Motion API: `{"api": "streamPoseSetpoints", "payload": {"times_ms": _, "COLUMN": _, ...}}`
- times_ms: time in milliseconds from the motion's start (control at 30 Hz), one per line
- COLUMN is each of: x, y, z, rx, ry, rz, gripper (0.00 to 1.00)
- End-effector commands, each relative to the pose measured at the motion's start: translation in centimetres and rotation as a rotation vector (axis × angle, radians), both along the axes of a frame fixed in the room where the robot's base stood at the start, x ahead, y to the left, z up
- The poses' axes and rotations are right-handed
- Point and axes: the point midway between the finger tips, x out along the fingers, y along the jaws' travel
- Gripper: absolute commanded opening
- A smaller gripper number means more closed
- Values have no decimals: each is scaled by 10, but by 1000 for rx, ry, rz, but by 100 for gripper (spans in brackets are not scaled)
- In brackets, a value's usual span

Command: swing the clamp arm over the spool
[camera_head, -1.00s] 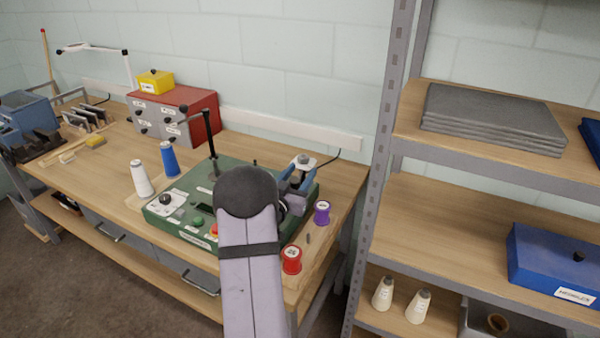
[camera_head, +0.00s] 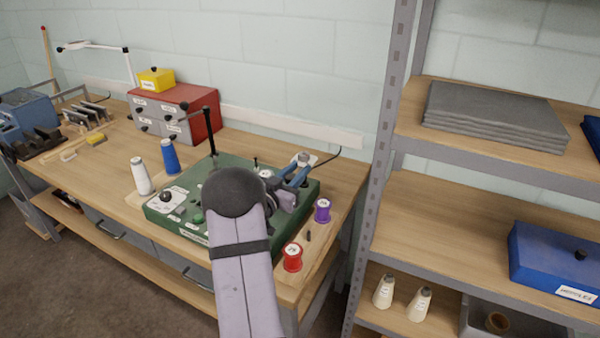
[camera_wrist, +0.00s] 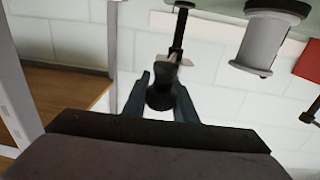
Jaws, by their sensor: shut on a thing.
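My gripper (camera_head: 300,172) is over the right back part of the green machine (camera_head: 225,165) in the head view. In the wrist view my gripper (camera_wrist: 162,92) has its blue fingers on both sides of a black knob, shut on it. The knob belongs to the clamp arm (camera_wrist: 178,35), a dark rod that runs up to the top edge of the picture. A grey flanged spool (camera_wrist: 268,40) shows right of the clamp arm, apart from it. In the head view my own arm hides part of the machine, and the clamp arm is hard to make out.
A purple spool (camera_head: 322,211) and a red spool (camera_head: 292,257) stand right of the machine. A tall black lever (camera_head: 209,132) rises from the machine. A metal shelf post (camera_head: 377,190) is at the right.

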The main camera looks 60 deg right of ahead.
Motion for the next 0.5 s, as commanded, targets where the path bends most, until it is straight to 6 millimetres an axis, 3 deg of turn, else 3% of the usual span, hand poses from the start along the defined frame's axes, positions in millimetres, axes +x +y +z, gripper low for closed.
{"api": "streamPoseSetpoints", "payload": {"times_ms": 500, "x": 29, "y": 2, "z": -1, "rx": -2, "ry": -4, "rz": -293, "gripper": 0}}
